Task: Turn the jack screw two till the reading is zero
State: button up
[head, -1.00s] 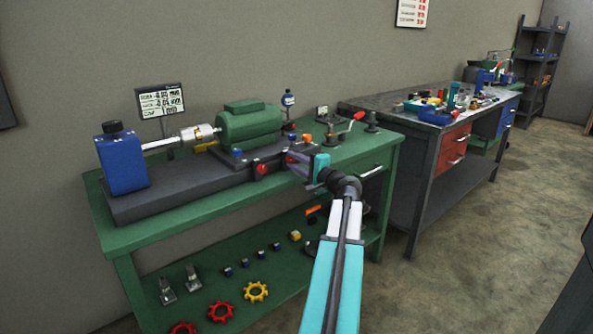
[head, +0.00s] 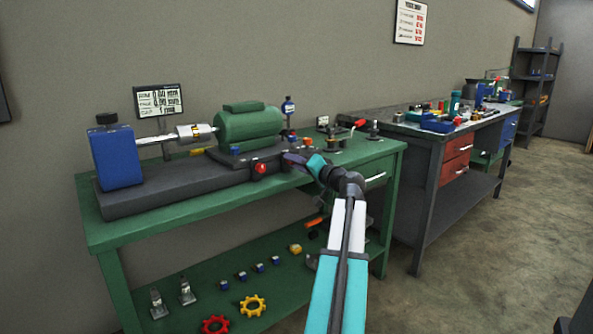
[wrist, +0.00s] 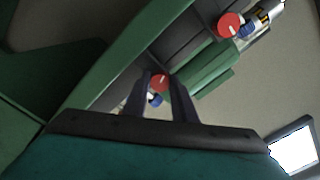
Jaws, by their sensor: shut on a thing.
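The jack screws show as red knobs on the front of the dark base under the green motor (head: 248,123). One red knob (head: 260,168) stands free left of my gripper and also shows in the wrist view (wrist: 231,24). My gripper (head: 298,160) is at the base's right end. In the wrist view its two dark fingers (wrist: 163,90) are closed around the other red knob (wrist: 160,82), with a blue knob (wrist: 155,99) close by. The display (head: 160,101) stands behind the shaft; its small text seems to read about 0.00 mm on top.
A blue block (head: 117,157) stands on the base's left end, joined by a shaft to the coupling (head: 195,134). The green bench (head: 110,232) carries all this. Its lower shelf holds gears and small parts. A grey bench (head: 430,131) with tools stands to the right.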

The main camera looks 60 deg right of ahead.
jog(key=shift+s+f+n+b, duration=0.2)
jog(key=shift+n+b, duration=0.25)
jog(key=shift+n, duration=0.15)
jog(key=o, duration=1)
jog(key=shift+r, duration=0.1)
jog(key=shift+o, duration=0.2)
jog(key=shift+w, duration=0.1)
jog(key=shift+r, duration=0.1)
jog(key=p+v, duration=0.3)
jog(key=v, duration=1.1)
